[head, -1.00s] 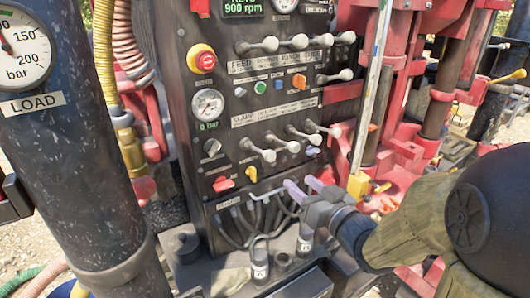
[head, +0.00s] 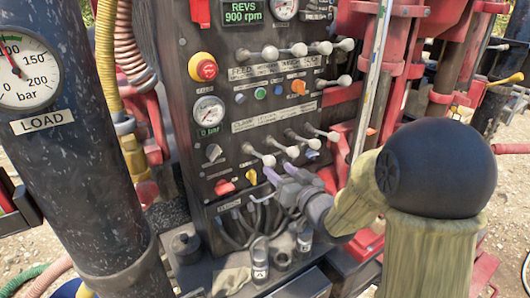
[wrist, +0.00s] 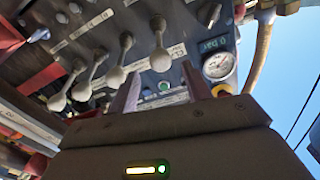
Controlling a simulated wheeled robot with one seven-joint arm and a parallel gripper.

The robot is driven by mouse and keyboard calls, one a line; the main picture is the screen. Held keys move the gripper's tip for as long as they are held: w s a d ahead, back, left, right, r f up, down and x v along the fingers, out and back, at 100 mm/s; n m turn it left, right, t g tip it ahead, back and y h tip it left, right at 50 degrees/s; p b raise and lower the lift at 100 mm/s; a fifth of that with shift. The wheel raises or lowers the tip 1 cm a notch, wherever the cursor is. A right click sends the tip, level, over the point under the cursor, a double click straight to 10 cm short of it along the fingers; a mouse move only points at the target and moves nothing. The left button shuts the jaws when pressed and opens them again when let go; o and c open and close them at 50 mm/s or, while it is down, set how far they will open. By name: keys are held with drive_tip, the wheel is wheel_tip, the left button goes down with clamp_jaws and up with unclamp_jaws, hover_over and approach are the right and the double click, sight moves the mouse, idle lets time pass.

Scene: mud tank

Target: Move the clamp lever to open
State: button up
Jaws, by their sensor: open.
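Nothing is held.
Other lower-row levers (head: 291,151) stand close to the right. A red switch (head: 224,187) and a yellow knob (head: 251,177) sit left of the fingers. Hoses (head: 240,222) hang below. A thick black column (head: 85,175) with a load gauge stands at left.

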sight(265, 157)
drive_tip(key=p+x, duration=0.2)
drive_tip(key=x, duration=0.6)
drive_tip(key=shift+w+a, duration=0.15)
drive_tip(key=shift+w, duration=0.05)
clamp_jaws()
